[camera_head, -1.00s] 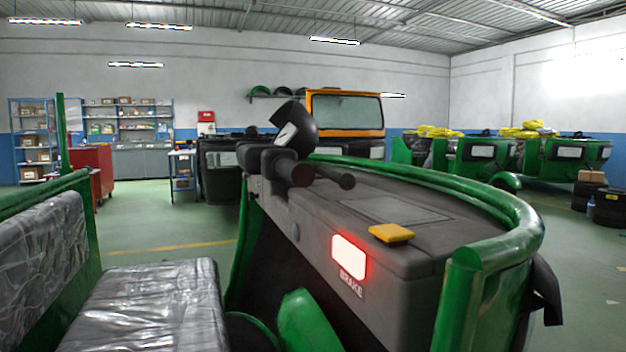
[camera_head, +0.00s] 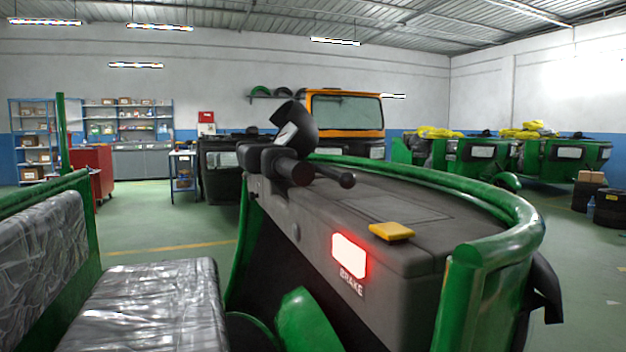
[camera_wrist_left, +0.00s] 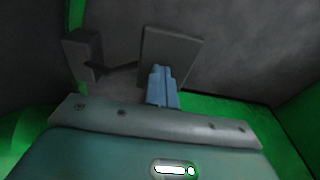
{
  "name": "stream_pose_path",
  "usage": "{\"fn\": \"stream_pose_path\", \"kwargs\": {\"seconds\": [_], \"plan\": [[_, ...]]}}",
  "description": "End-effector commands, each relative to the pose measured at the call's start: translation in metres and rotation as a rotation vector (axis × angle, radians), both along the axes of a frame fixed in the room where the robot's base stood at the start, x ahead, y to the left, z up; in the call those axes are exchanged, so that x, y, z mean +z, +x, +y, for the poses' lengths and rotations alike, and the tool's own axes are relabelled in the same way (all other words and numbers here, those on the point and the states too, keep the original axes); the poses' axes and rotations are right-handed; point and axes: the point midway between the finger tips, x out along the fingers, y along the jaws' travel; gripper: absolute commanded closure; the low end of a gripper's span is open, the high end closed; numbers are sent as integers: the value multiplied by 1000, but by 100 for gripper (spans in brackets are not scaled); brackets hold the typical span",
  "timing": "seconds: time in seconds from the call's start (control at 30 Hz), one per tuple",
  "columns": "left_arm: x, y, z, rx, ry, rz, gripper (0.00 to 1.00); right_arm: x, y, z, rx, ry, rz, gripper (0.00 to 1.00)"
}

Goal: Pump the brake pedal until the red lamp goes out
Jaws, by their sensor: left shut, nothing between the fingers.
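The brake lamp (camera_head: 349,256) is lit, white in the middle with a red glow, on the grey dashboard above a BRAKE label (camera_head: 351,283). In the left wrist view a flat grey pedal plate (camera_wrist_left: 178,48) stands in the footwell, and my left gripper (camera_wrist_left: 160,68) is shut and empty with its blue-grey fingertips over the plate's lower part. I cannot tell whether they touch it. A second dark pedal-like block (camera_wrist_left: 82,55) is to the left, with a thin bar between the two. In the head view neither gripper shows and the pedal is hidden below the dashboard.
A green curved frame rail (camera_head: 490,200) borders the dashboard. A yellow block (camera_head: 391,232) lies on top, and dark handlebar grips (camera_head: 300,172) stick out to its left. A plastic-wrapped seat (camera_head: 150,305) is at lower left. Green side walls (camera_wrist_left: 215,108) flank the footwell.

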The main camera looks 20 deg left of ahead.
Motion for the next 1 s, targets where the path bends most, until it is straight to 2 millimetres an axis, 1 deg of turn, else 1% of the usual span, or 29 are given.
{"fn": "stream_pose_path", "kwargs": {"seconds": [1.0], "plan": [[-15,1,-5,-4,-11,-5,100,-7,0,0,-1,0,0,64]]}}
